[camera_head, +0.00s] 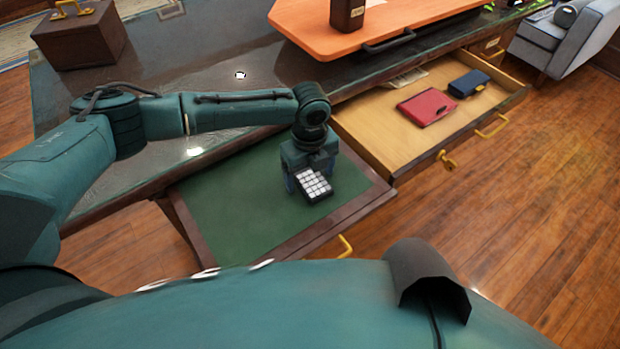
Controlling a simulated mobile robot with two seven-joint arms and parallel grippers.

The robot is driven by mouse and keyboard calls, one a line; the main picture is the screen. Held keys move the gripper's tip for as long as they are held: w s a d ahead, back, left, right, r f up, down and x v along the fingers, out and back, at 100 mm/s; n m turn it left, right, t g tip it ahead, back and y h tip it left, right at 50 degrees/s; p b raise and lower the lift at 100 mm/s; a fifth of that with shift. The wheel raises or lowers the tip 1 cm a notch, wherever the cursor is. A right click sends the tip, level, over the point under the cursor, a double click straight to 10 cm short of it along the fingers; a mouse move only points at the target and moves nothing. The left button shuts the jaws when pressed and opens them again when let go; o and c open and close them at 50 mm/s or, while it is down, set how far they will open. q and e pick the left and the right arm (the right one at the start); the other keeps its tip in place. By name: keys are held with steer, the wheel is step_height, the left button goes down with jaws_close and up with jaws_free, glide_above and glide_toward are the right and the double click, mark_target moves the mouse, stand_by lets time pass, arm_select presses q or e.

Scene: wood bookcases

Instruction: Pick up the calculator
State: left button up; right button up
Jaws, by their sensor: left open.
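The calculator (314,186) is small and dark with pale keys. The gripper body hides the calculator's far end. My right gripper does not show.
A second open drawer (375,140) at the right holds a red book (427,107) and a dark blue item (468,84). The dark desk top (180,60) carries a brown case (80,38) and an orange board (370,25). Wood floor (530,190) is clear at right.

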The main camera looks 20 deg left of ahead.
arm_select(q)
steer(key=c, duration=1.1)
steer(key=shift+r, duration=0.1)
